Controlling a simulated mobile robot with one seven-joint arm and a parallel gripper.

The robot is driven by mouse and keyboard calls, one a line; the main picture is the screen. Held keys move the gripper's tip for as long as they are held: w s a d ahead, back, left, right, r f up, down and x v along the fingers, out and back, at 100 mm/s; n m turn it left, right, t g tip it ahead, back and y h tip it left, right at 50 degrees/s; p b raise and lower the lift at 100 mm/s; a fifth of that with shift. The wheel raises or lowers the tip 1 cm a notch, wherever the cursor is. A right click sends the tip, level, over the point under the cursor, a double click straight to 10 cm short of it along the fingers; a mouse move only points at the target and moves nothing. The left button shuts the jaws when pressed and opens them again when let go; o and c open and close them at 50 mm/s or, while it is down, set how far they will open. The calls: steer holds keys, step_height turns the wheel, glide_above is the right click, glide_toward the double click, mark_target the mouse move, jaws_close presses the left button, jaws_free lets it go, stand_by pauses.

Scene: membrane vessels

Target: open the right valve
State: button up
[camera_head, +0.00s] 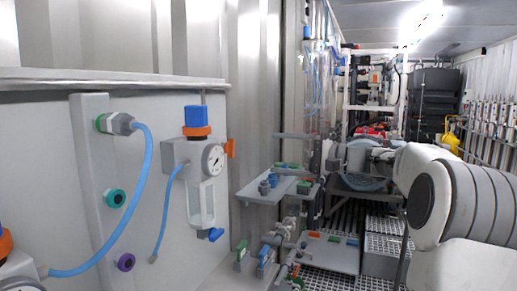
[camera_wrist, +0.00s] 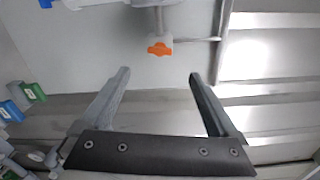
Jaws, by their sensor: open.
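A small orange valve handle (camera_head: 230,148) sits at the right edge of the grey panel, beside the gauge unit. In the wrist view the orange handle (camera_wrist: 160,48) is on a short pipe, ahead of my fingertips and roughly centred between them. My gripper (camera_wrist: 158,76) is open and empty, with a clear gap between its fingers and the handle. Lower down are a green valve handle (camera_head: 241,250) and a blue valve handle (camera_head: 264,257); both also show at the left of the wrist view. I cannot tell for certain which valve the task calls right.
The grey panel (camera_head: 80,200) carries a pressure gauge (camera_head: 213,159) and blue hoses (camera_head: 140,190). A grey shelf (camera_head: 262,190) with fittings juts from the corrugated wall (camera_head: 255,80). My arm reaches in from the right. The space between my fingers is clear.

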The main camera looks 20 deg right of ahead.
steer(key=v, duration=0.4)
steer(key=shift+s+d, duration=0.25)
steer(key=shift+d, duration=0.05)
